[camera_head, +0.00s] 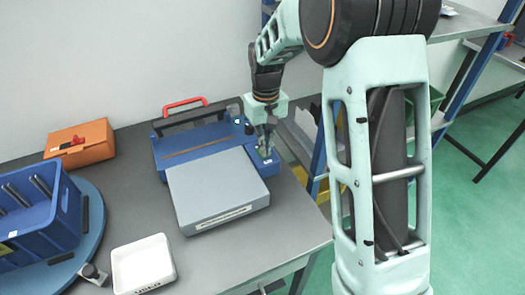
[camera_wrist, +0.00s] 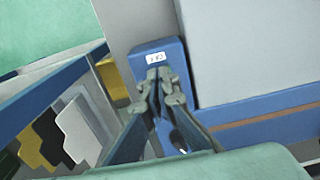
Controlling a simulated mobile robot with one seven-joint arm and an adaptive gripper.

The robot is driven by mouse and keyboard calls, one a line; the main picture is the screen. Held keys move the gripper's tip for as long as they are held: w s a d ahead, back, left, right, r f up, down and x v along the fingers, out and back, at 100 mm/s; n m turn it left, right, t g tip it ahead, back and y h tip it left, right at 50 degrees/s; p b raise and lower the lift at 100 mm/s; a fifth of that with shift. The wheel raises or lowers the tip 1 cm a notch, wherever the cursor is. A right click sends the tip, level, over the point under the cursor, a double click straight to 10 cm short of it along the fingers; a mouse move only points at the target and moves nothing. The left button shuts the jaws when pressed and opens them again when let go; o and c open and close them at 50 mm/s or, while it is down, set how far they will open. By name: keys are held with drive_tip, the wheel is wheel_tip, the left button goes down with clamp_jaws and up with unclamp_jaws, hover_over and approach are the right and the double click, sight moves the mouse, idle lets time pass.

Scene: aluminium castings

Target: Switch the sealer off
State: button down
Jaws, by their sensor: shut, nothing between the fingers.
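The sealer (camera_head: 200,140) is a blue bench unit with a red handle (camera_head: 185,104) along its back and a grey plate (camera_head: 217,190) in front. Its blue control box is at the right end, and in the wrist view that box (camera_wrist: 157,45) carries a small white label or display too small to read. My gripper (camera_head: 267,150) is shut and empty, pointing down over the control box. In the wrist view my gripper's fingertips (camera_wrist: 160,78) are just below the white panel and hide part of the box. I cannot tell whether they touch it. No switch shows clearly.
An orange case (camera_head: 80,145) stands at the back left. A blue crate (camera_head: 70,222) sits on a round blue turntable (camera_head: 92,235). A white tray (camera_head: 143,265) lies at the front. The grey table's (camera_head: 285,225) right edge is close beside the sealer.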

drive_tip(key=shift+f, duration=0.3)
drive_tip(key=shift+r, duration=0.2)
drive_tip(key=shift+r+p, duration=2.4)
drive_tip(key=shift+r, duration=1)
drive_tip(key=shift+w, duration=0.1)
